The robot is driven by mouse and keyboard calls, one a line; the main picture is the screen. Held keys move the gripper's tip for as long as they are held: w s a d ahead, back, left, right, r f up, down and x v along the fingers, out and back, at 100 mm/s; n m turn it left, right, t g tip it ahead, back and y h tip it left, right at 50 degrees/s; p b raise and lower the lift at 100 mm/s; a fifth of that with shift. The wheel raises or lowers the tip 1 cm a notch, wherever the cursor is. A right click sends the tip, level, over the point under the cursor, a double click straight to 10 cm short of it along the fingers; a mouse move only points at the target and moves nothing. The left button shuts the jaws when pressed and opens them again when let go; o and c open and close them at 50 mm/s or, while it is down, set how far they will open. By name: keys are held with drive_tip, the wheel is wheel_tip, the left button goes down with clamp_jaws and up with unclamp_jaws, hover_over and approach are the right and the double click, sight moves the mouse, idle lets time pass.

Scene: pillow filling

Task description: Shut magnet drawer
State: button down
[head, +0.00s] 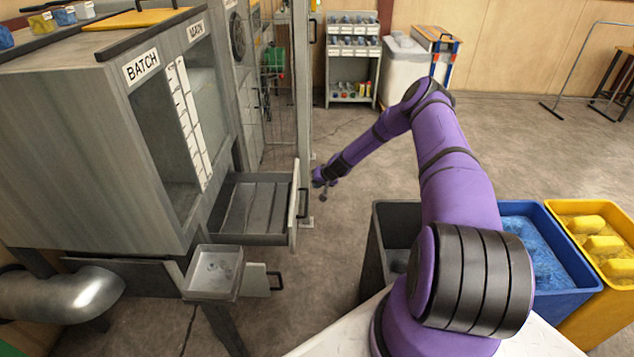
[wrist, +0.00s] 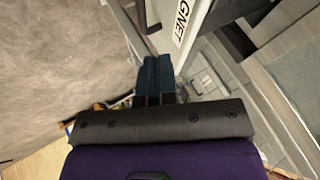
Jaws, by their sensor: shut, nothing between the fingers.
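The magnet drawer (head: 252,208) is a grey, divided drawer pulled out of the grey machine in the head view. Its front panel (head: 295,206) faces right and carries a dark handle (head: 303,203). In the wrist view the drawer front (wrist: 188,28) shows part of a label ending in "GNET", with the dark handle (wrist: 142,15) on its outer side.
The machine (head: 95,150) bears BATCH and MAIN labels. A small grey tray (head: 214,270) stands in front of the drawer. Dark, blue (head: 560,297) and yellow (head: 622,235) bins stand at the right. Floor (head: 335,240) is open right of the drawer.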

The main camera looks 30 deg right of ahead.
drive_tip(key=w+a+f, duration=0.4)
drive_tip(key=w, duration=0.1)
drive_tip(key=shift+w+a+f, duration=0.15)
drive_tip(key=shift+w+f, duration=0.15)
drive_tip(key=shift+f, duration=0.05)
